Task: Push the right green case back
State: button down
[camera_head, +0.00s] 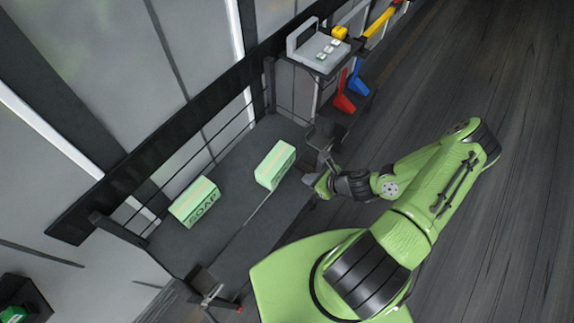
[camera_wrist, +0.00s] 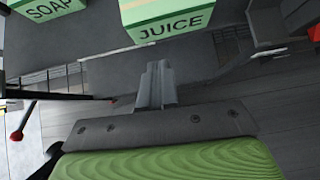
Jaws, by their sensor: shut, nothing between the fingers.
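The right green case (camera_head: 275,165) stands on a dark platform (camera_head: 235,205), near its front edge. In the wrist view it is labelled JUICE (camera_wrist: 168,20) and its top is cut off. The left green case (camera_head: 194,202), labelled SOAP, stands to its left and farther back; it also shows in the wrist view (camera_wrist: 45,8). My gripper (camera_head: 307,180) is at the platform's front edge, just right of the right case. In the wrist view my gripper (camera_wrist: 157,68) is shut and empty, pointing toward the JUICE case with a visible gap.
Dark brackets stand at the platform's front corners, one (camera_head: 321,137) close to my gripper. A rail (camera_head: 160,150) runs behind the cases. A grey tray (camera_head: 318,52) and red and blue items (camera_head: 344,95) lie beyond. The floor at right is clear.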

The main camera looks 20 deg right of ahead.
aim_at(281, 170)
jog(key=shift+w+a+f+p, duration=0.15)
jog(key=shift+w+a+f, duration=0.7)
jog(key=shift+w, duration=0.45)
jog(key=shift+w+a+f+p, duration=0.1)
jog(key=shift+w+a+f, duration=0.75)
jog(key=shift+w, duration=0.5)
jog(key=shift+w+a+f+p, duration=0.15)
jog(key=shift+w+a+f, duration=0.65)
jog(key=shift+w, duration=0.5)
jog(key=w+a, duration=0.2)
jog(key=w, duration=0.1)
jog(key=w+a, duration=0.3)
jog(key=w, duration=0.1)
jog(key=w+a, duration=0.2)
jog(key=w, duration=0.1)
jog(key=shift+w+a, duration=0.15)
jog(key=shift+w, duration=0.25)
jog(key=shift+f, duration=0.1)
